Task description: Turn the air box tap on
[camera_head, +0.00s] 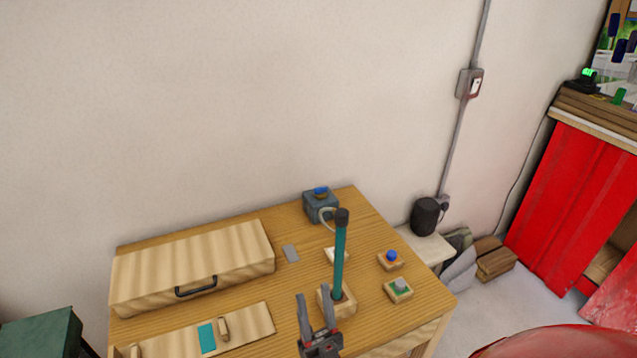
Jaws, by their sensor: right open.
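The air box (315,209) is a small blue-grey box at the back right of the wooden table. Its blue tap (320,190) sits on top. It is too small to tell how the tap is turned. A pale hose (327,215) runs from the box toward the dark top of an upright teal rod (340,255). My right gripper (315,297) comes in from the bottom, open with nothing between its fingers. It is in front of the wooden block at the rod's foot, well short of the air box. My left gripper is not in view.
A closed wooden case (190,262) with a black handle lies on the table's left. A wooden board (250,325) lies in front of it. Wooden blocks with a blue knob (391,256) and a grey knob (400,284) stand right of the rod. The rod stands between gripper and air box.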

